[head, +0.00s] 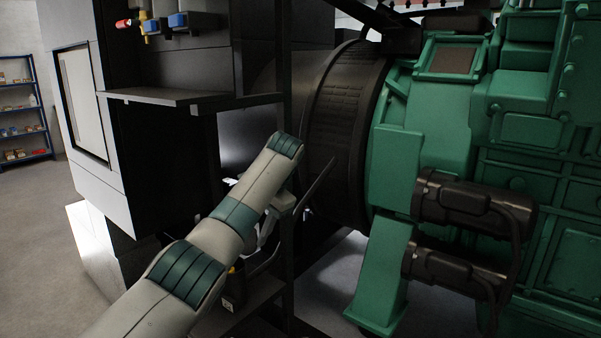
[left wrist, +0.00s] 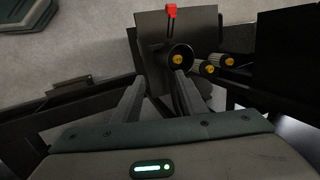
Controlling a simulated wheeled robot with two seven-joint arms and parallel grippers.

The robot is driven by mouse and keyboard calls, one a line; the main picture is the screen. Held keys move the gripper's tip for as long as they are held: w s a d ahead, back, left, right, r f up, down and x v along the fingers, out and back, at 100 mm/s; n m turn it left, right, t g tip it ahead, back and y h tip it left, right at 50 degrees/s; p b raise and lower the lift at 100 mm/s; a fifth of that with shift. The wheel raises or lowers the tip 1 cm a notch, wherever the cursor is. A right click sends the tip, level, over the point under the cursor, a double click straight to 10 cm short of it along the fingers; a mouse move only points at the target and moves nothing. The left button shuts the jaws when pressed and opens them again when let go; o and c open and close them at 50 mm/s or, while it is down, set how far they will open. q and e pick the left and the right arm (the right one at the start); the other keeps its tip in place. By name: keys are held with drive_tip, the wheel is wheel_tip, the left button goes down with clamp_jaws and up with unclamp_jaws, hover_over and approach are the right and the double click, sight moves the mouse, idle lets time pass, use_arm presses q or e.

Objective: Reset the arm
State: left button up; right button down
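My left arm reaches in from the lower left in the head view, and its gripper (head: 262,238) is mostly hidden behind my own forearm. In the left wrist view the left gripper (left wrist: 158,86) has its two fingers apart, with nothing held between them. Just past the fingertips is a dark box (left wrist: 150,40) with a red lever (left wrist: 171,11) on top. A round black socket with a yellow centre (left wrist: 178,59) is on the box, close to the right finger. I cannot tell whether they touch. My right gripper is in neither view.
A green genset engine (head: 440,110) with a black round housing (head: 335,130) fills the right. A dark cabinet (head: 140,120) with a jutting shelf (head: 190,97) stands left of my arm. Two connectors with yellow centres (left wrist: 218,65) sit right of the socket. Floor is open at far left.

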use_arm(q)
wheel_tip(320, 180, down, 31)
drive_tip(key=s+a+h, duration=0.2)
drive_tip(key=s, duration=0.1)
drive_tip(key=s+a+f+n, duration=0.1)
drive_tip(key=s+f, duration=0.4)
drive_tip(key=f, duration=0.4)
drive_tip(key=s+a+f+h, duration=0.1)
drive_tip(key=s+f, duration=0.4)
drive_tip(key=f, duration=0.4)
drive_tip(key=s+a+f+n, duration=0.1)
drive_tip(key=s+f, duration=0.4)
drive_tip(key=f, duration=0.5)
drive_tip(key=s+a+f+n+g, duration=0.1)
drive_tip(key=s+a+f, duration=0.1)
drive_tip(key=s+f, duration=0.9)
drive_tip(key=s+a+f+n, duration=0.15)
drive_tip(key=s+f, duration=0.55)
drive_tip(key=s, duration=0.8)
drive_tip(key=s+a+f, duration=0.2)
drive_tip(key=s, duration=0.8)
drive_tip(key=s+a+f, duration=0.1)
drive_tip(key=s+f, duration=0.1)
drive_tip(key=s, duration=0.8)
drive_tip(key=s+a+f+h, duration=0.1)
drive_tip(key=s+a+f, duration=0.1)
drive_tip(key=s, duration=0.9)
drive_tip(key=shift+a+n, duration=0.35)
drive_tip(key=shift+n, duration=0.1)
